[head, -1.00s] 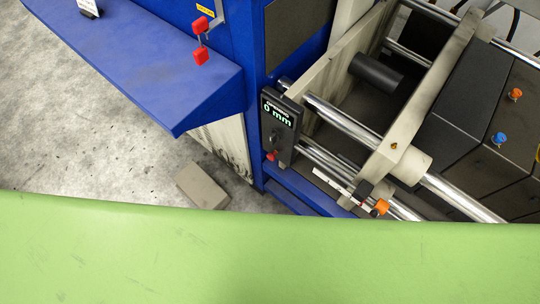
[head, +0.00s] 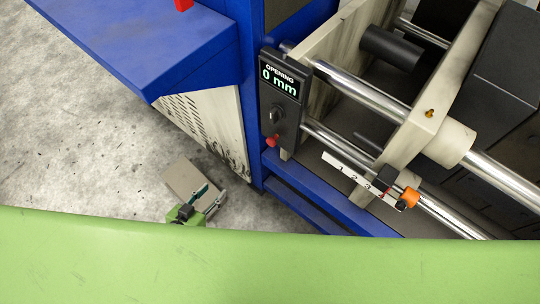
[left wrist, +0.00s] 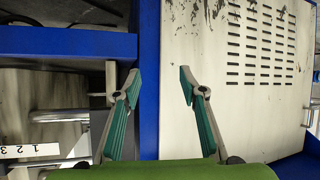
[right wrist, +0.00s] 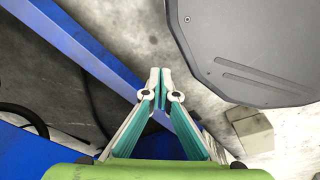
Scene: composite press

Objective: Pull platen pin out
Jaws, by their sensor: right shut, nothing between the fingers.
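An orange-knobbed pin (head: 408,197) sits beside a black block on the lower steel rod, at the end of the 1-2-3 scale (head: 350,172). I cannot be sure it is the platen pin. A small brass fitting (head: 429,113) is on the pale platen (head: 405,140). My left gripper (head: 208,197) is open and empty, low and well left of the orange knob; the left wrist view shows its fingers apart (left wrist: 159,76), facing the press frame. My right gripper (right wrist: 160,82) is shut and empty, and is outside the head view.
The blue press frame (head: 252,100) holds a panel (head: 282,95) reading "OPENING 0 mm", with a red button (head: 272,140). A blue shelf (head: 145,40) juts out left. A grey-beige block (head: 183,178) lies on the open floor. My green body fills the front edge.

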